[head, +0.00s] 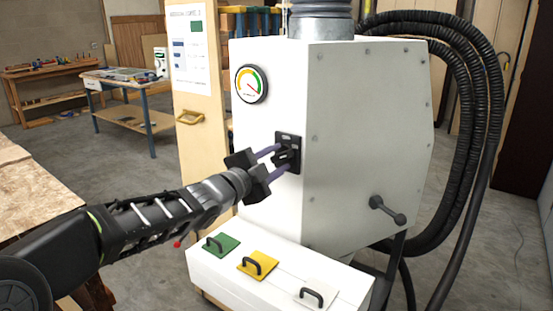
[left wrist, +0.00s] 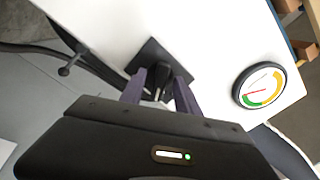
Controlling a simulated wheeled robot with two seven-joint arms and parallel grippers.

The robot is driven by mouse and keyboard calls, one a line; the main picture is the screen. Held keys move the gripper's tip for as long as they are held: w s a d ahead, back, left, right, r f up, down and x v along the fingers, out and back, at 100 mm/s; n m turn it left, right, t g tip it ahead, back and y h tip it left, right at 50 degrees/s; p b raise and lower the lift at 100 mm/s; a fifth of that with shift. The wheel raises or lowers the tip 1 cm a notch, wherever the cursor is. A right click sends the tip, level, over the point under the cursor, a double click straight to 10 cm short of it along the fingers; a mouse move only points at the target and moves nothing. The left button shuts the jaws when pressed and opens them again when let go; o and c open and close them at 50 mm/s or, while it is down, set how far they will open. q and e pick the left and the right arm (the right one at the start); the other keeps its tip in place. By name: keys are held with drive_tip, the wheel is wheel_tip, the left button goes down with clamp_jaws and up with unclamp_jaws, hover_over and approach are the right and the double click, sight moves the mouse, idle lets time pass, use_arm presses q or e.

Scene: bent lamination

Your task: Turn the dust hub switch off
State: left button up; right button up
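The dust hub (head: 365,130) is a large white cabinet with a black switch (head: 288,141) on its front face, below the gauge. The switch is a dark plate with a protruding black handle; it also shows in the left wrist view (left wrist: 160,80). My left gripper (head: 278,160) reaches to the switch, its two purple fingers apart on either side of the handle. In the left wrist view the left gripper (left wrist: 160,92) has the handle between its fingers; whether they touch it I cannot tell. My right gripper is not in view.
A round gauge (head: 252,84) sits above the switch. Below is a white ledge (head: 230,283) with green, yellow and white handled flaps. Black hoses (head: 480,130) hang at the right. A wooden panel (head: 190,120) stands at the left, and a wooden bench top (head: 35,190) is nearer.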

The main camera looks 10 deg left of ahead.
use_arm(q)
drive_tip(key=shift+w, duration=0.1)
drive_tip(key=shift+c, duration=0.4)
clamp_jaws()
